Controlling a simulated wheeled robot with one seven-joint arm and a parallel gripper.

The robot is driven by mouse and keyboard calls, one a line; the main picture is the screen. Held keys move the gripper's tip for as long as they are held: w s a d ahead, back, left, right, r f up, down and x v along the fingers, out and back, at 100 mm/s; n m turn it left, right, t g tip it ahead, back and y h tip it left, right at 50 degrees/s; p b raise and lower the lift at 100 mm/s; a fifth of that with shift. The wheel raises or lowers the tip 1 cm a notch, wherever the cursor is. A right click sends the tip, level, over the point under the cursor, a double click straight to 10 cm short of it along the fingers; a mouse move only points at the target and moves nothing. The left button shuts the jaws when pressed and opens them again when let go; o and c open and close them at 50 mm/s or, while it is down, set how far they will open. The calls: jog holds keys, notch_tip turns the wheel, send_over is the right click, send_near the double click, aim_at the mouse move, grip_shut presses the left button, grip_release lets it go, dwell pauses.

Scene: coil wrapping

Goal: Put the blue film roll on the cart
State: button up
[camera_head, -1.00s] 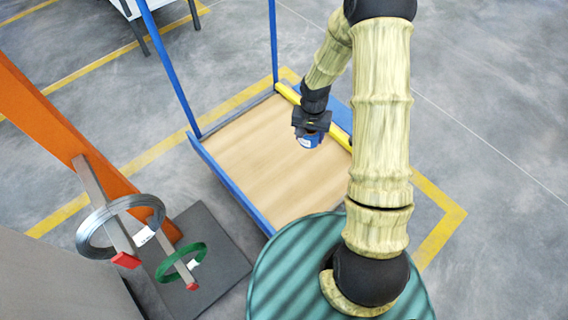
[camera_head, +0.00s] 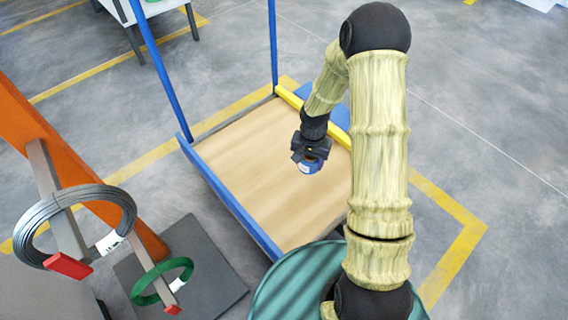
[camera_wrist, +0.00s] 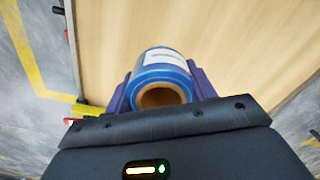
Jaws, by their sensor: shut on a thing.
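The blue film roll (camera_head: 311,165) is in my gripper (camera_head: 310,158), over the wooden deck of the cart (camera_head: 240,165). In the wrist view the roll (camera_wrist: 163,68) shows a white label and a brown cardboard core, with a finger of my gripper (camera_wrist: 160,90) on either side. The gripper is shut on it. The cart has a tan deck with blue edges and blue uprights. The roll is near the right part of the deck; I cannot tell for certain whether its underside touches the deck.
At the left, an orange post (camera_head: 70,160) carries arms with a grey wire coil (camera_head: 35,215) and a green coil (camera_head: 150,275). A dark plate (camera_head: 200,265) lies on the floor below. A white table (camera_head: 155,8) stands at the back left. Most of the cart deck is bare.

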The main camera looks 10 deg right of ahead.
jog(key=b, duration=0.4)
send_over(306, 184)
notch_tip(306, 184, down, 6)
jog(key=shift+w+d+f, duration=0.1)
jog(key=shift+w, duration=0.05)
notch_tip(306, 184, down, 3)
jog(key=shift+f+b, duration=0.1)
jog(key=shift+b, duration=0.9)
jog(key=shift+f, duration=0.35)
jog(key=shift+r, duration=0.1)
